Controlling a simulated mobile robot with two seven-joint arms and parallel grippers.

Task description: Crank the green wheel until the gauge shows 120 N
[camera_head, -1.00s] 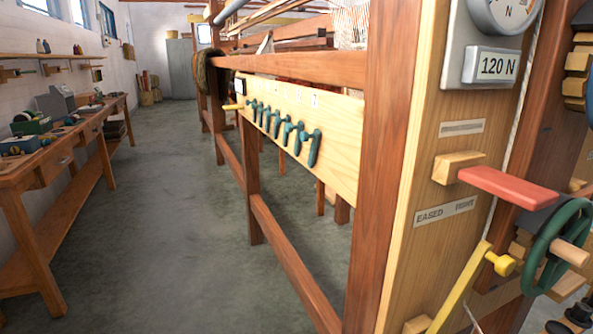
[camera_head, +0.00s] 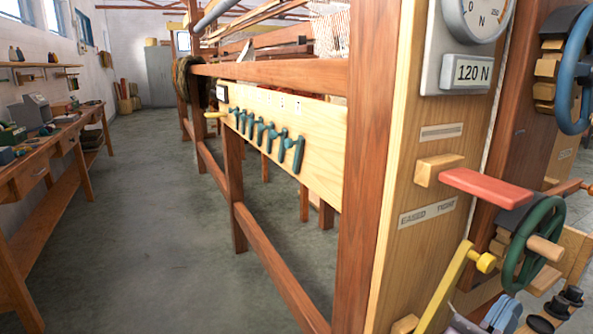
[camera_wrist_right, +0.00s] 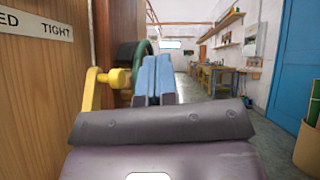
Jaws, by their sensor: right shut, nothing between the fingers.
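The green wheel (camera_head: 517,262) with a wooden handle stands on the post's right side at the right of the head view. Its rim also shows in the right wrist view (camera_wrist_right: 147,48), partly behind my fingers. The round gauge (camera_head: 474,12) is cut off by the top edge, so I cannot read its needle. A plate (camera_head: 474,73) below it reads 120 N. My right gripper (camera_head: 506,312), with blue fingers, is shut and empty, below and in front of the wheel. The fingers also show in the right wrist view (camera_wrist_right: 154,78). My left gripper is not in view.
A yellow lever (camera_head: 448,287) with a knob stands left of the green wheel. A red lever (camera_head: 487,186) juts out above it. A blue wheel (camera_head: 566,68) is higher at right. Dark knobs (camera_head: 568,300) lie right of my gripper. The floor at left is clear.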

